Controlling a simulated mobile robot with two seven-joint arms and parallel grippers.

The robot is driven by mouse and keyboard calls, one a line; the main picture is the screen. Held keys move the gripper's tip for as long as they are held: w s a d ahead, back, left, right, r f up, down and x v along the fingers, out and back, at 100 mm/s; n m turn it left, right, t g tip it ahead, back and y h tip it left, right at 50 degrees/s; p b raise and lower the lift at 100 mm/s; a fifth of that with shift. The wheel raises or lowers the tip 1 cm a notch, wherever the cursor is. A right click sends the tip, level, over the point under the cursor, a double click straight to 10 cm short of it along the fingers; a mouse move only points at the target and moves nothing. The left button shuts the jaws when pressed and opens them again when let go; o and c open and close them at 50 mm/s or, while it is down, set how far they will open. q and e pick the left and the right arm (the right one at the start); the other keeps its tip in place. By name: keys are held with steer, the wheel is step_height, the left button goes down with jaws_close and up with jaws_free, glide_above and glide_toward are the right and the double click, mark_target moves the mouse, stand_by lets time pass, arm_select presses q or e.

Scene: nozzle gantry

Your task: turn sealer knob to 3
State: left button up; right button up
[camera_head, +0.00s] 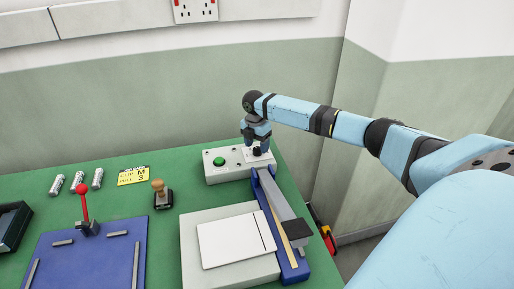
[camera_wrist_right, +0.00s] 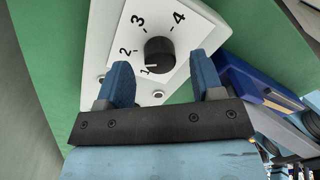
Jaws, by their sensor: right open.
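The sealer knob (camera_wrist_right: 160,52) is a round black knob on a white dial plate (camera_wrist_right: 128,50) marked 1, 2, 3 and 4. Its white line points at 1 in the right wrist view. The knob sits on a pale control box (camera_head: 226,174) with a green button (camera_head: 219,161), and it also shows in the head view (camera_head: 257,152) below my right gripper (camera_head: 258,144). In the wrist view my right gripper (camera_wrist_right: 163,72) is open, its two blue fingers apart with the knob ahead of the gap. The fingers do not grip it. My left gripper is not in view.
A blue sealer with a grey lever arm (camera_head: 282,200) stands just in front of the control box. A grey block with a white plate (camera_head: 235,240), a wooden-handled stamp (camera_head: 162,196) and a blue board with a red-knobbed lever (camera_head: 84,205) lie left. The wall is behind.

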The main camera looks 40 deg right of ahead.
steer(key=shift+f, duration=1)
steer(key=shift+c, duration=0.2)
